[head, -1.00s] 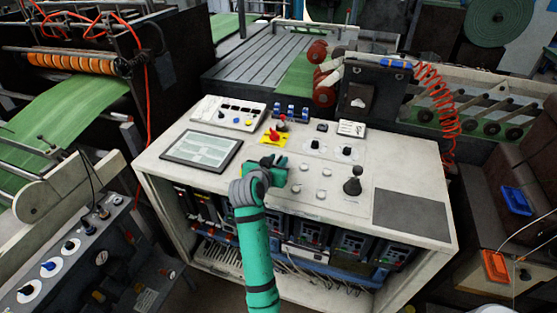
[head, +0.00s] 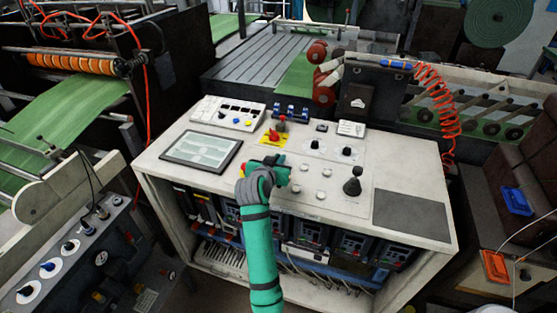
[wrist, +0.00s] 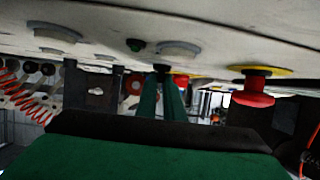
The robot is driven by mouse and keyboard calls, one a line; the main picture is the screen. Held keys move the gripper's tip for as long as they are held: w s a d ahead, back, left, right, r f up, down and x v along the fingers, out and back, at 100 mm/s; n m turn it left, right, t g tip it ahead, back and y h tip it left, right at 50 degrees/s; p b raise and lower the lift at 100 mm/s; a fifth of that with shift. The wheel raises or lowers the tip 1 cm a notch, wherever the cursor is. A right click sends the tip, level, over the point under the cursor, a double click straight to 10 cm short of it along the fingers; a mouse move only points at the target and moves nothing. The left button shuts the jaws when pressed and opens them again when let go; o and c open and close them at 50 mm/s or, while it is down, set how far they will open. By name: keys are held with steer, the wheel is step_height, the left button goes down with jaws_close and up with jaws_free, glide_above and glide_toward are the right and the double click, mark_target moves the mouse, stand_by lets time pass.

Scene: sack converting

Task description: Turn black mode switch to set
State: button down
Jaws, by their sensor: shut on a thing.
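My gripper (head: 282,164) is over the middle of the white control console, low at its top panel. In the wrist view its two green fingers (wrist: 162,85) are close together, with a small dark knob, apparently the black mode switch (wrist: 161,68), between their tips. The gripper hides this switch in the head view. Its pointer and marking cannot be read.
A red mushroom button (wrist: 253,92) on a yellow disc stands beside the fingers. Black knobs on pale plates (head: 346,151), a black lever (head: 352,186) and a red-and-yellow switch (head: 270,138) surround the gripper. A flat screen (head: 201,148) lies left.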

steer(key=n+y, duration=0.1)
steer(key=y, duration=0.1)
steer(key=n+y, duration=0.1)
steer(key=n, duration=0.1)
steer(key=shift+d+t+y, duration=0.3)
steer(key=shift+d+y, duration=0.1)
steer(key=shift+d+n+g+y, duration=0.15)
steer(key=shift+n+g+y, duration=0.25)
steer(key=shift+n+y, duration=1)
steer(key=shift+d+n+g+y, duration=0.1)
steer(key=shift+n+g+y, duration=0.3)
steer(key=shift+n+y, duration=1)
steer(key=shift+y, duration=0.3)
steer(key=shift+f, duration=0.1)
steer(key=c, duration=1.9)
jaws_free()
steer(key=shift+o, duration=0.2)
steer(key=shift+w+a, duration=0.1)
steer(key=v, duration=1.1)
steer(key=shift+w, duration=0.1)
